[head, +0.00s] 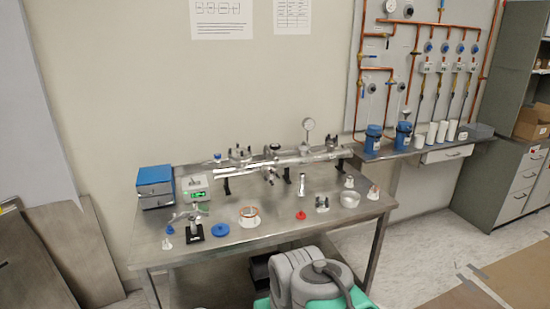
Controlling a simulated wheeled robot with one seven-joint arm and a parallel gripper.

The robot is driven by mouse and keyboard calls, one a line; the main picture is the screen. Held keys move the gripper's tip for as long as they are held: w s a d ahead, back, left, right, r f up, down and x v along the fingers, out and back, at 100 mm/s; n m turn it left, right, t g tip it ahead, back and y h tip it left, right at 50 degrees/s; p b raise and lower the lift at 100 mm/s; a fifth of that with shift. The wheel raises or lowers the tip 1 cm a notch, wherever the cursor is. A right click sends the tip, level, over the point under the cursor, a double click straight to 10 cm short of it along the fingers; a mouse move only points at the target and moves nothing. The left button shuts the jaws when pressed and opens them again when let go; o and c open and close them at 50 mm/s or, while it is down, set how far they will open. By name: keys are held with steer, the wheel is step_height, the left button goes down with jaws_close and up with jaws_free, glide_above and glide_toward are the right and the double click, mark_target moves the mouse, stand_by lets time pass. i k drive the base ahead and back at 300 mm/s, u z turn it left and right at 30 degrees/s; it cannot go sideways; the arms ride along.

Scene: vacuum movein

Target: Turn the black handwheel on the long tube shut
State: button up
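The long tube (300,159) is a shiny metal pipe lying across the back of the steel table, held on black supports. Several small dark fittings sit along it. One (240,153) is near the left end and one (331,142) near the right end. Another round fitting (272,149) is near the middle. They are too small for me to tell which is the black handwheel, or how far it is turned. My gripper is not in view, and nothing is seen touching the tube.
A pressure gauge (308,124) rises behind the tube. Open floor (425,262) lies at right.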

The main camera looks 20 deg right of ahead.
mark_target(274, 147)
steer(key=z, duration=0.55)
steer(key=i, duration=0.65)
steer(key=z, duration=0.7)
steer(key=i, duration=1)
steer(key=u, duration=0.8)
steer(key=i, duration=0.55)
steer(key=u, duration=0.45)
